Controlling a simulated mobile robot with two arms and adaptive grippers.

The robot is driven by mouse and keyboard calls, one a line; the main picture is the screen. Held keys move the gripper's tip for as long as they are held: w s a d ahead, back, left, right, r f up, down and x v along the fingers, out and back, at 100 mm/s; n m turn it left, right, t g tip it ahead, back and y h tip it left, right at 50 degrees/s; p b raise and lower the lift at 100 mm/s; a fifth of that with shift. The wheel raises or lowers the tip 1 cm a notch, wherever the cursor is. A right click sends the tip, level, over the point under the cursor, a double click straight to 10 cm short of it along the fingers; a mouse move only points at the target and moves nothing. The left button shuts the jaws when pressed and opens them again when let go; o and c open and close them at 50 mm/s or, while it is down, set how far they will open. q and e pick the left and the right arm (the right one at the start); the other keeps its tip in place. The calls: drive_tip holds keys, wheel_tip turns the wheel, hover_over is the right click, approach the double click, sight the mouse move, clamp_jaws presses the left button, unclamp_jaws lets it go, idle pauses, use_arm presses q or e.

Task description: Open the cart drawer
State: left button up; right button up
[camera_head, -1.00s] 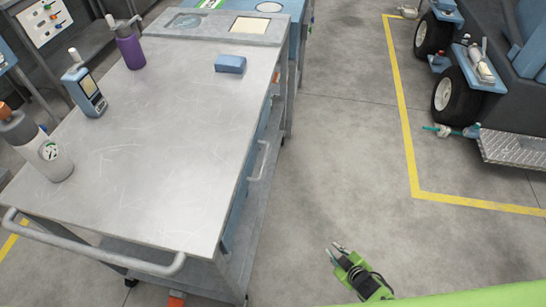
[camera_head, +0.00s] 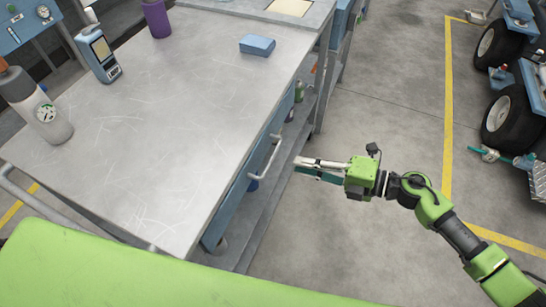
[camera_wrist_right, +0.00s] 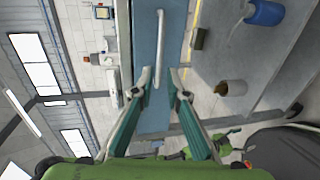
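The grey-topped cart (camera_head: 150,130) stands at left in the head view. Its blue drawer front (camera_head: 228,212) lies under the top's right edge, with a pale bar handle (camera_head: 266,157). My right gripper (camera_head: 299,167) is just right of the handle, pointing at it, with a small gap. In the right wrist view, the handle (camera_wrist_right: 160,40) stands lengthwise on the blue drawer front (camera_wrist_right: 145,55), ahead of my right gripper (camera_wrist_right: 161,76). The fingers are spread and empty, with the handle's near end roughly between their tips. The drawer looks shut. My left gripper is out of view.
On the cart top are a grey bottle (camera_head: 40,112), a handheld meter (camera_head: 98,52), a purple bottle (camera_head: 157,18) and a blue block (camera_head: 257,45). A lower shelf (camera_head: 262,215) sticks out below the drawer. Floor right of the cart is clear up to a yellow line (camera_head: 448,120).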

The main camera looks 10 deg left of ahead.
sight(271, 157)
drive_tip(key=b+x, duration=0.1)
drive_tip(key=x, duration=0.8)
drive_tip(key=shift+w+a+f+b, duration=0.1)
drive_tip(key=shift+w+a+b, duration=0.1)
drive_tip(key=shift+a+b, duration=0.1)
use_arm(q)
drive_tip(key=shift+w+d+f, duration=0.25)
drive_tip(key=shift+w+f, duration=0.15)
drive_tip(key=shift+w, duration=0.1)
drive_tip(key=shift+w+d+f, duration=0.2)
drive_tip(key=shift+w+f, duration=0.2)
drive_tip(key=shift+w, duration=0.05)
